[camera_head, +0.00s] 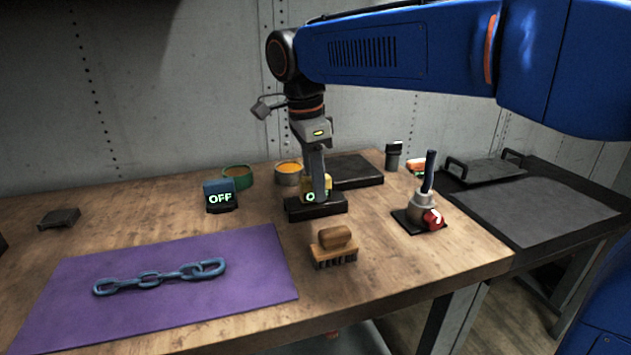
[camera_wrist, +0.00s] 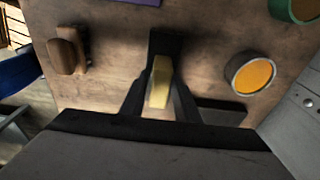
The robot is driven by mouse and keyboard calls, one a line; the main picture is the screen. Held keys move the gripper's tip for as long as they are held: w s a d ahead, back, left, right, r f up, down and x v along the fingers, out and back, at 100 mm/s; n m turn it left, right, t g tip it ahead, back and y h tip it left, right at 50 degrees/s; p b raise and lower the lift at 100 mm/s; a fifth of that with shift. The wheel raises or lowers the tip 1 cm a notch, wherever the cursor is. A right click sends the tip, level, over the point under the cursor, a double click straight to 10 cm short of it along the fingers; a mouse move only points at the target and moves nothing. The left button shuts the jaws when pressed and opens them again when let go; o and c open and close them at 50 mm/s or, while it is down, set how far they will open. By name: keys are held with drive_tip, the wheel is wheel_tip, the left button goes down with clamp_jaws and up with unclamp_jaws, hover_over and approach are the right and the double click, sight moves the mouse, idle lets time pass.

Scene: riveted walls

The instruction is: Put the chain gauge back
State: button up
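My gripper (camera_head: 316,178) points down over a small black stand (camera_head: 316,209) in the middle of the bench. A yellow block (camera_wrist: 160,82), which I take to be the chain gauge, sits between its fingers, and they appear to close on both sides of it. In the head view the block is low, at the stand, mostly behind the fingers, with glowing green lettering partly hidden. I cannot tell whether it rests in the stand. A blue-grey chain (camera_head: 160,277) lies on the purple mat (camera_head: 245,300) at the left front.
A wooden brush (camera_head: 335,245) stands in front of the stand. A dark "OFF" block (camera_head: 219,196), green tin (camera_head: 237,176) and orange-filled tin (camera_head: 288,173) are left and behind. A black plate (camera_head: 352,172) lies behind; a blue-handled lever (camera_head: 428,190) with red knob stands right.

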drive_tip(key=shift+o, duration=0.6)
wheel_tip(320, 180, up, 12)
drive_tip(key=a, duration=0.1)
drive_tip(key=shift+s+a, duration=0.2)
drive_tip(key=shift+r, duration=0.1)
